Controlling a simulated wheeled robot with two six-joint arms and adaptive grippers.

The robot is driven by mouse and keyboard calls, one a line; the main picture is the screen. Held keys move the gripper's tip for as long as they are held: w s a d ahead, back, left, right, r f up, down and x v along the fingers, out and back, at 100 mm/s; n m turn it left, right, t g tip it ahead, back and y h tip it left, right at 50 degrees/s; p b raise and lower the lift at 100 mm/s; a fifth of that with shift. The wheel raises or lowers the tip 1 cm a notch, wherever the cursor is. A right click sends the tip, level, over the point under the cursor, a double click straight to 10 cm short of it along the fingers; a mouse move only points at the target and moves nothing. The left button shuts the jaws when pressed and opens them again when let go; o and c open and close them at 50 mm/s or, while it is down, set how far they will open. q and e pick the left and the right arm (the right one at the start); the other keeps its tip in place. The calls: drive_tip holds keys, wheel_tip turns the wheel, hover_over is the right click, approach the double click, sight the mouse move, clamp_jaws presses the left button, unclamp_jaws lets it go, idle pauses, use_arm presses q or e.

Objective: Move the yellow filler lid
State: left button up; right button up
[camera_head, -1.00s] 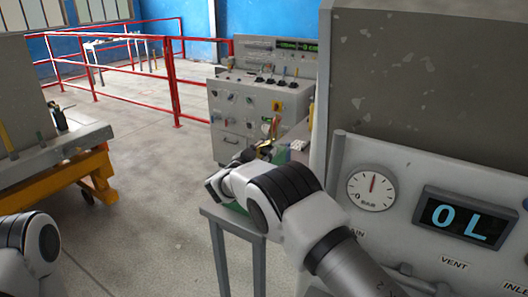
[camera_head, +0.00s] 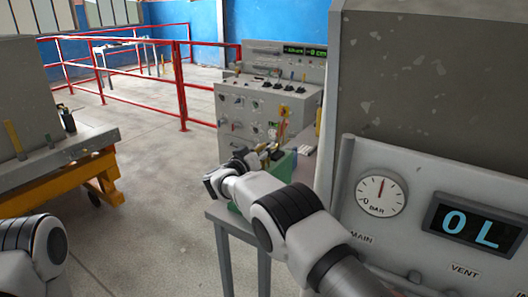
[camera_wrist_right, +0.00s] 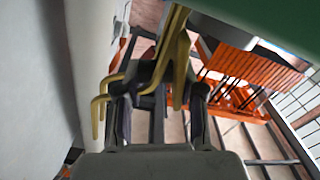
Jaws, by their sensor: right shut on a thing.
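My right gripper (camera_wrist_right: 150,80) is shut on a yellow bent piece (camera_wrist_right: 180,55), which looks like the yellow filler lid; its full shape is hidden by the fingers. Thin yellow bent ends (camera_wrist_right: 101,112) stick out left of the fingers in the right wrist view. In the head view my right gripper (camera_head: 256,158) is beyond my wrist, beside a green box (camera_head: 284,167) on a grey table (camera_head: 222,216). A bit of yellow shows at its fingertips there. My left arm shows at the lower left, but its gripper is out of the picture.
A grey machine with a dial (camera_head: 380,196) and a display (camera_head: 474,226) stands close on the right. A control console (camera_head: 245,107) stands behind the table. A yellow cart (camera_head: 60,190) is on the left. The floor between is clear.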

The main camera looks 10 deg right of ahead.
drive_tip(key=shift+d+r, duration=0.1)
drive_tip(key=shift+d, duration=0.1)
drive_tip(key=o, duration=1)
drive_tip(key=shift+d, duration=0.1)
drive_tip(key=shift+w+d, duration=0.15)
drive_tip(key=shift+d, duration=0.15)
drive_tip(key=shift+a+r, duration=0.1)
drive_tip(key=shift+a, duration=0.1)
drive_tip(key=r, duration=0.9)
drive_tip(key=shift+d+r, duration=0.2)
